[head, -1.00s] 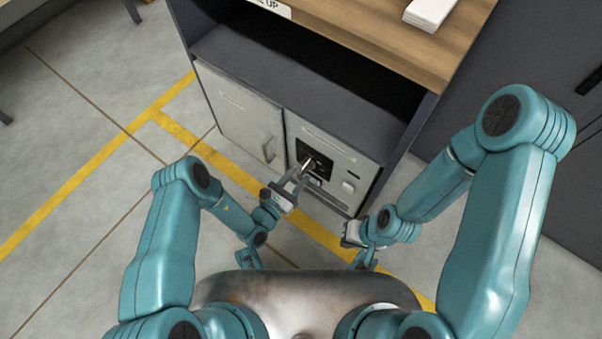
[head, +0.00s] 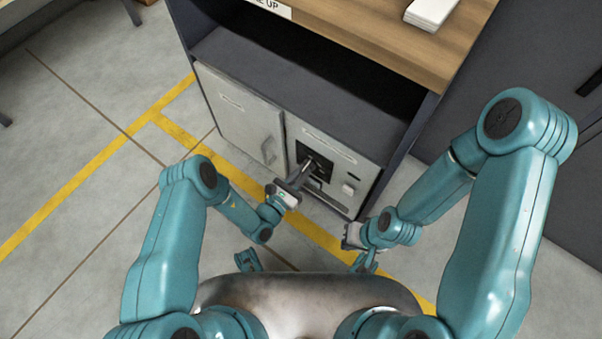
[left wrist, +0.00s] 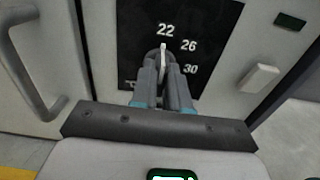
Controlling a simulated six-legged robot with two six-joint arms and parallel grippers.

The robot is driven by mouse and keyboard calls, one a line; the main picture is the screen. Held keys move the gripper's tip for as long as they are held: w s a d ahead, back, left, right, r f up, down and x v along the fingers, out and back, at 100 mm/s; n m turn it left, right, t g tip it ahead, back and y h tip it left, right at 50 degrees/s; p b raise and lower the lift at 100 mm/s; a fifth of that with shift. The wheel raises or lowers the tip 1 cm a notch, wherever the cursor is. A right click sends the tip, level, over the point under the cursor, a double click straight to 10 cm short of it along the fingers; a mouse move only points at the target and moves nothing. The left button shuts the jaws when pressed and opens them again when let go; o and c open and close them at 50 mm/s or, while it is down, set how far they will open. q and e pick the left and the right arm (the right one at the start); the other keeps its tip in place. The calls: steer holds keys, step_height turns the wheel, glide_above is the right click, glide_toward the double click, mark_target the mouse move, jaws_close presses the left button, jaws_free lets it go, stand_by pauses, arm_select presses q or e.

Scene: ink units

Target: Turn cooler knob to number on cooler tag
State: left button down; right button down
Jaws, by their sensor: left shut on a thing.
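The cooler's black dial plate (head: 327,157) is on the front of the right-hand light grey unit under the bench. In the left wrist view the dial plate (left wrist: 128,50) shows 22, 26 and 30; other marks are hidden behind my fingers. The pale knob (left wrist: 163,54) is between my left fingertips, its upper end towards 22. My left gripper (head: 309,168) is shut on it, and its fingers (left wrist: 163,72) also show in the left wrist view. My right gripper (head: 350,236) is low, right of centre, apart from the unit; its jaws are unclear. I cannot read a cooler tag.
A grey door (head: 240,118) with a bar handle (left wrist: 32,65) is left of the dial. A small pale switch block (left wrist: 260,78) is right of it. Above are an open dark shelf and a wooden bench top (head: 360,30). Yellow lines mark the floor.

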arm_select(q)
steer(key=shift+r+m, duration=0.1)
steer(key=shift+m, duration=0.3)
steer(key=m+p, duration=0.2)
steer(key=m, duration=0.3)
steer(key=m+p, duration=0.2)
steer(key=m, duration=0.4)
steer(key=m+p, duration=0.3)
steer(key=m, duration=0.3)
steer(key=shift+d, duration=0.25)
steer(key=shift+m, duration=0.3)
steer(key=c, duration=1.1)
jaws_free()
steer(key=shift+f, duration=0.25)
